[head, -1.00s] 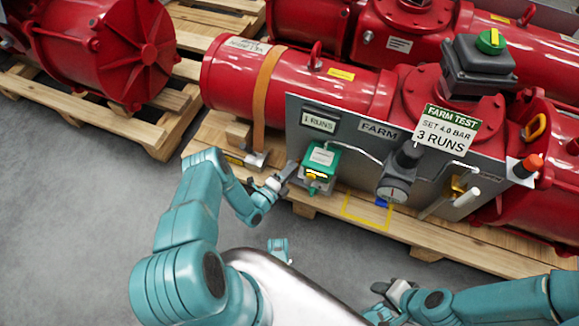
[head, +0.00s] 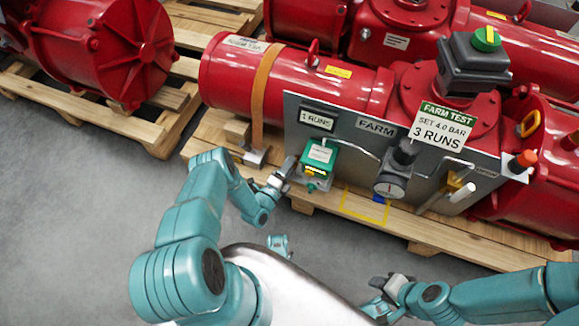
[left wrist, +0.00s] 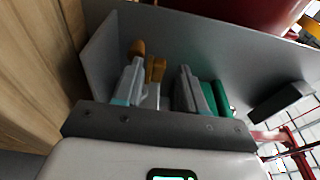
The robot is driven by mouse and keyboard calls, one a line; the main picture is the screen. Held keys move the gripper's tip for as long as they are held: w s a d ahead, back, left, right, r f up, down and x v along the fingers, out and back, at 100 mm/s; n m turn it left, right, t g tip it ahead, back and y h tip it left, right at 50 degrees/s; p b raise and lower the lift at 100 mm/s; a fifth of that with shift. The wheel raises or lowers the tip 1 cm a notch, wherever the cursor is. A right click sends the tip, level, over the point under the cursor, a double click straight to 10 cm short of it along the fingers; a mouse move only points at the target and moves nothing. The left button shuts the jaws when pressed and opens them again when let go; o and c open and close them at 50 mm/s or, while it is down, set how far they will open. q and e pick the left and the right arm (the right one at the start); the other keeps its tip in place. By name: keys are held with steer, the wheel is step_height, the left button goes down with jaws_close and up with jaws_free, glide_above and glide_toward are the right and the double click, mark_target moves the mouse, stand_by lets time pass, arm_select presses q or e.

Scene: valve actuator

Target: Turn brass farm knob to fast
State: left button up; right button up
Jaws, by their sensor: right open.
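The green device (head: 319,154) is mounted low on the grey panel, left of the gauge. Small brass parts (head: 310,173) show at its lower front; which is the farm knob and its setting are too small to tell. My left gripper (head: 286,171) is just left of these parts. In the left wrist view its two fingers (left wrist: 160,88) stand apart, with a brass piece (left wrist: 157,69) between them and another (left wrist: 137,48) beyond the left fingertip. I cannot tell whether they touch. The green body (left wrist: 217,97) shows beside the right finger. My right gripper (head: 387,285) is open and empty, low in front.
The grey panel (head: 350,150) carries a round gauge (head: 390,186), a thin pipe, a FARM TEST sign (head: 441,125) and a runs counter (head: 318,118). A red actuator (head: 330,95) lies behind it on a wooden pallet (head: 225,158). Bare floor (head: 90,230) is free at left.

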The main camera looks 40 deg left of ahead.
arm_select(q)
steer(key=s+p, duration=0.3)
steer(key=s, duration=0.9)
steer(key=shift+d, duration=0.3)
